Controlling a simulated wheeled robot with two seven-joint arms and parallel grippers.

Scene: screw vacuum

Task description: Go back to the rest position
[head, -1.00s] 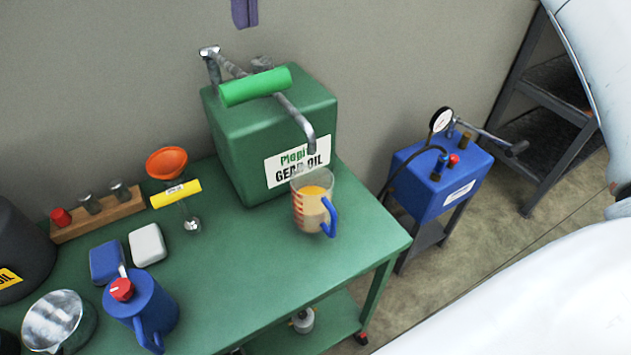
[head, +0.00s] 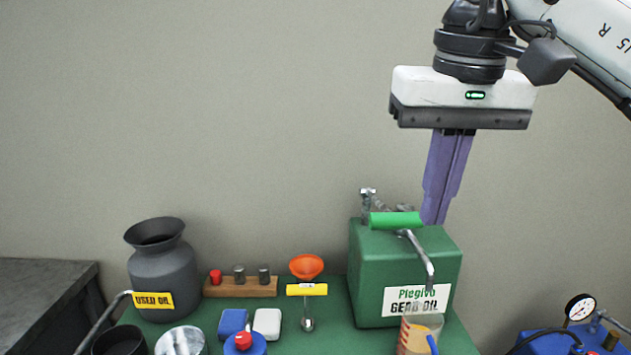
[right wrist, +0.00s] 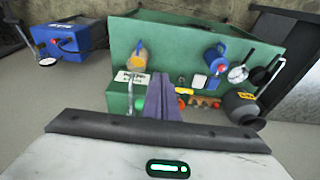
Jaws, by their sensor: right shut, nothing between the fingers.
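My right gripper (head: 435,218) hangs from the upper right with its purple fingers pointing down. The fingers are closed together with nothing between them. In the head view the fingertips overlap the top of the green gear oil box (head: 365,275), by the right end of its green handle (head: 396,220); I cannot tell whether they touch. In the right wrist view the closed fingers (right wrist: 162,85) point over the green table (right wrist: 190,45). My left gripper is not in view.
A measuring jug (head: 418,335) with amber liquid stands under the box's spout. A used oil can (head: 165,265), a wooden rack (head: 240,287), an orange funnel (head: 306,266) and a yellow-handled tool (head: 307,289) stand to the left. A blue pump unit (head: 560,345) is at right. The wall above is bare.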

